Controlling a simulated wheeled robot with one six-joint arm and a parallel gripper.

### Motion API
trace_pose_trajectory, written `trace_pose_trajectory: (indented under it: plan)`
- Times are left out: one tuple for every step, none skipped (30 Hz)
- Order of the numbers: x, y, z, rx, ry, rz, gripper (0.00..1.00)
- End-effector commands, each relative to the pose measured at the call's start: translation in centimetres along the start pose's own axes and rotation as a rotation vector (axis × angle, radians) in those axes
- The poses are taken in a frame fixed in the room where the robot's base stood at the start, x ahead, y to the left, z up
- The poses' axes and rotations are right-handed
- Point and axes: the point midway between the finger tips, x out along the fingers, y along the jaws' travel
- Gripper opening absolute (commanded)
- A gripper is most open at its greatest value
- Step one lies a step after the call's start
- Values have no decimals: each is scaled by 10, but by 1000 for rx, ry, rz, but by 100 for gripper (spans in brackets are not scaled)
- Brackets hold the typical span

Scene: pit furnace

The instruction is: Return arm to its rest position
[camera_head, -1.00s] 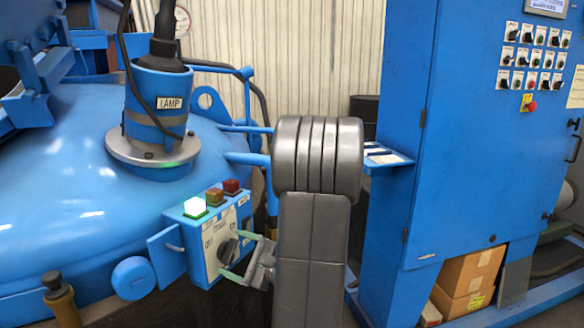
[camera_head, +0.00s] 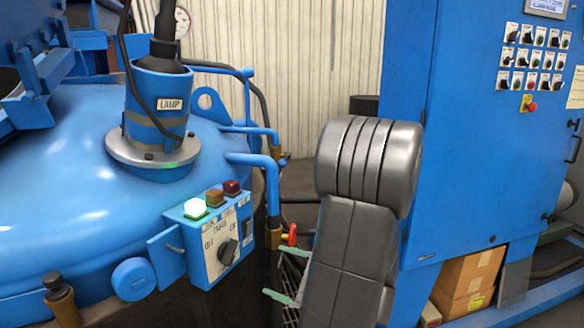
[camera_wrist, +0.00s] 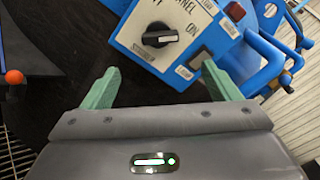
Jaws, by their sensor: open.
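My gripper (camera_wrist: 165,88) shows in the wrist view with two green fingers spread apart and nothing between them. In the head view my gripper (camera_head: 288,266) is partly hidden behind my grey arm, with its green fingertips pointing left. The blue control box (camera_head: 205,262) with a black rotary knob (camera_head: 228,251) stands left of the fingers, with a clear gap. Its top has a lit green lamp (camera_head: 195,208), an orange one and a red one. The knob (camera_wrist: 158,36) also shows in the wrist view, beyond the fingertips and apart from them.
A blue furnace lid (camera_head: 60,190) fills the left side. Blue pipes (camera_head: 262,160) and a red-handled valve (camera_head: 292,235) are close to my arm. A tall blue cabinet (camera_head: 470,150) stands at right, with cardboard boxes (camera_head: 468,280) at its foot.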

Motion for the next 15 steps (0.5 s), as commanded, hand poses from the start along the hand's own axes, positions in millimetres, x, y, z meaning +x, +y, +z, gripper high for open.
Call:
trace_pose_trajectory:
  plan:
    - [-7, 0, 0, 1, 3, -2, 83]
    - [-10, 0, 0, 1, 3, -1, 83]
    - [0, 1, 0, 0, -2, 3, 83]
    - [5, 1, 0, 0, -3, 3, 83]
    - [9, 1, 0, 0, -3, 4, 83]
    - [14, 1, 0, 0, -2, 4, 83]
    - [19, 1, 0, 0, -3, 3, 83]
    - [23, 1, 1, 0, -4, 4, 83]
    - [29, 1, 0, 0, -3, 4, 83]
    - [34, 1, 0, 0, -3, 4, 83]
    - [38, 1, 0, 0, -3, 3, 83]
    - [44, 1, 1, 0, -4, 4, 83]
    - [49, 1, 1, 0, -3, 4, 83]
    - [54, 1, 0, 0, -3, 3, 83]
    - [60, 1, 1, 0, -4, 4, 83]
